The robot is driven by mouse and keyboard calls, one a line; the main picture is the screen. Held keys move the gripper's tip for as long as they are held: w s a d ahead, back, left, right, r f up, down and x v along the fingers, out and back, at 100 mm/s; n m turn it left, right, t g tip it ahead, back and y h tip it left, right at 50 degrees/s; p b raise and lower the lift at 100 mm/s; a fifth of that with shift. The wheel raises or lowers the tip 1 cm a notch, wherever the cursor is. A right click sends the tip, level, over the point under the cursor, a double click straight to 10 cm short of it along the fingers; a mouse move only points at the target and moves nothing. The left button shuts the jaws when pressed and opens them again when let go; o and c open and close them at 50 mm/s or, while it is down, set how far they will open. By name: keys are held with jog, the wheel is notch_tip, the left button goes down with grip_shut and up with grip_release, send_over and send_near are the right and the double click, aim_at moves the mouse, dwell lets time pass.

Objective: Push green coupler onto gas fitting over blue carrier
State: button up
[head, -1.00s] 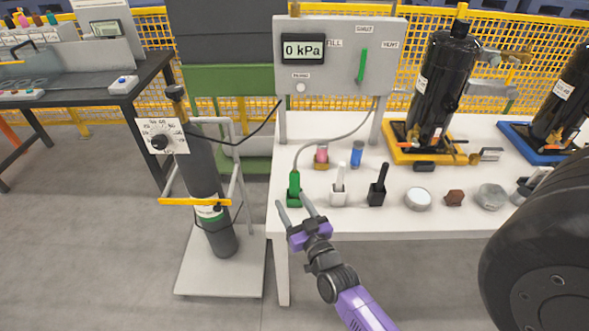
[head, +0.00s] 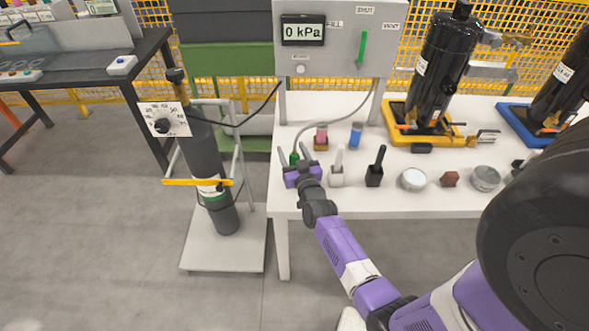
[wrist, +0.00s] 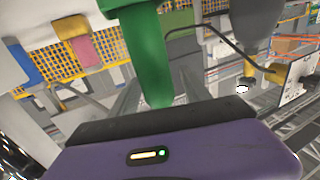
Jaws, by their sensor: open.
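The green coupler (head: 294,158) stands at the bench's front left with a grey hose leading up toward the panel. It shows large in the wrist view (wrist: 148,55). My gripper (head: 293,153) is open, with one finger on each side of the coupler; I cannot tell whether they touch it. The blue carrier (head: 517,121) is at the bench's right, under a black compressor (head: 563,85) cut off by the frame edge. I cannot make out the gas fitting over it.
A yellow carrier (head: 398,116) holds another black compressor. White (head: 337,170) and black (head: 375,170) handled tools, a tin (head: 413,179) and other small items line the front edge. A grey panel (head: 340,45) reads 0 kPa. A gas cylinder (head: 207,150) stands left of the bench.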

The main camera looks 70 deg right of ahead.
jog(key=shift+w+d, duration=0.15)
grip_shut()
dwell(1.4)
